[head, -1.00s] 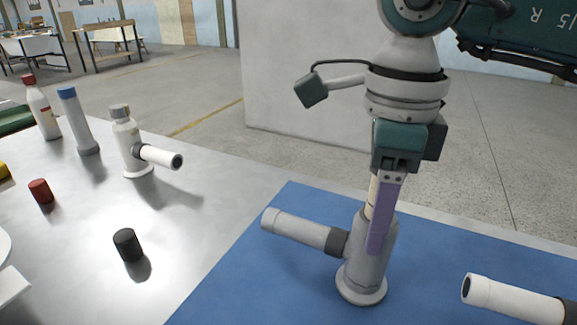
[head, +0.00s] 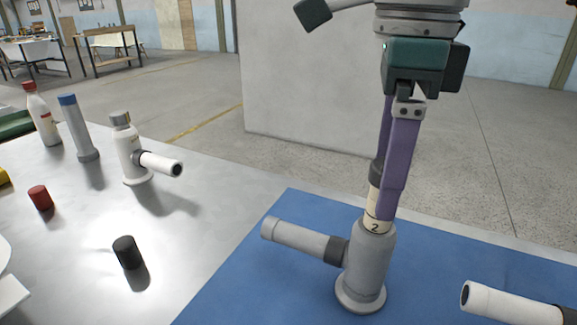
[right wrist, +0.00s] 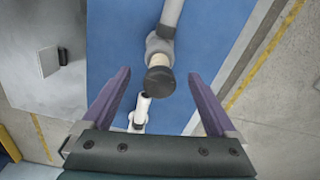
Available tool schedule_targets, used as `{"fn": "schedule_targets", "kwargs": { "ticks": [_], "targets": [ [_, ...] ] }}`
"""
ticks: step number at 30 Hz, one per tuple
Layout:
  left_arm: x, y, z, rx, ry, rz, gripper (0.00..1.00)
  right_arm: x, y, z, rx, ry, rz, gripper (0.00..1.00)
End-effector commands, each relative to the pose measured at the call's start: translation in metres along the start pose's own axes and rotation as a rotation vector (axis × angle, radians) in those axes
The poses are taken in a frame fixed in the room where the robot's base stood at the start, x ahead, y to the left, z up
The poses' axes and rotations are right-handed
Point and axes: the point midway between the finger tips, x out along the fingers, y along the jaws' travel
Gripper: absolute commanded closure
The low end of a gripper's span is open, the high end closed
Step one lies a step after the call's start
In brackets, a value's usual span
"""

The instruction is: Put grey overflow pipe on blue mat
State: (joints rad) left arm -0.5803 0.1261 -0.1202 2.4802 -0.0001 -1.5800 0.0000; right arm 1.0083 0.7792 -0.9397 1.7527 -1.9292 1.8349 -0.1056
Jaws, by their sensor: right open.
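The grey overflow pipe (head: 366,265) stands upright on the blue mat (head: 235,285), with a side arm pointing left and a cream band marked 2 near its dark top. My right gripper (head: 384,190) is above it, its purple fingers pointing down at the level of the pipe's upper end. In the right wrist view, the gripper (right wrist: 160,76) is open, and the pipe's dark cap (right wrist: 160,81) shows between the spread fingers with a gap on both sides. My left gripper is not in view.
A white pipe (head: 505,303) lies at the mat's right, partly cut off. On the metal table stand a white pipe fitting (head: 131,152), a grey tube with blue cap (head: 80,130) and a red-capped bottle (head: 42,115). A black cap (head: 127,252) and red cap (head: 40,197) sit nearer.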

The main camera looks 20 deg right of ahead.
Motion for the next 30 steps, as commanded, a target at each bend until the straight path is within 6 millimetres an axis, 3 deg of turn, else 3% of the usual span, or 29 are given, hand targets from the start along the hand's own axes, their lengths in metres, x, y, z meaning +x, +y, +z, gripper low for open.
{"fn": "schedule_targets", "kwargs": {
  "ticks": [3,9,25,28,30],
  "targets": [
    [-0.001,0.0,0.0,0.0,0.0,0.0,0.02,-0.025,-0.001,0.001,0.001,-0.003,-0.003,0.07],
    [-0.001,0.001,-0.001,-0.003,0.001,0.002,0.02,-0.047,0.0,0.0,0.0,-0.001,0.0,0.07],
    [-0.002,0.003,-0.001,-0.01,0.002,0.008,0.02,-0.05,0.001,0.001,-0.001,-0.003,0.003,0.07],
    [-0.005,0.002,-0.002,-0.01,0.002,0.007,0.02,-0.048,0.012,0.012,-0.023,-0.05,0.041,0.07],
    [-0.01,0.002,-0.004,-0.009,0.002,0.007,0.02,-0.048,0.031,0.032,-0.054,-0.136,0.106,0.07]
  ]
}}
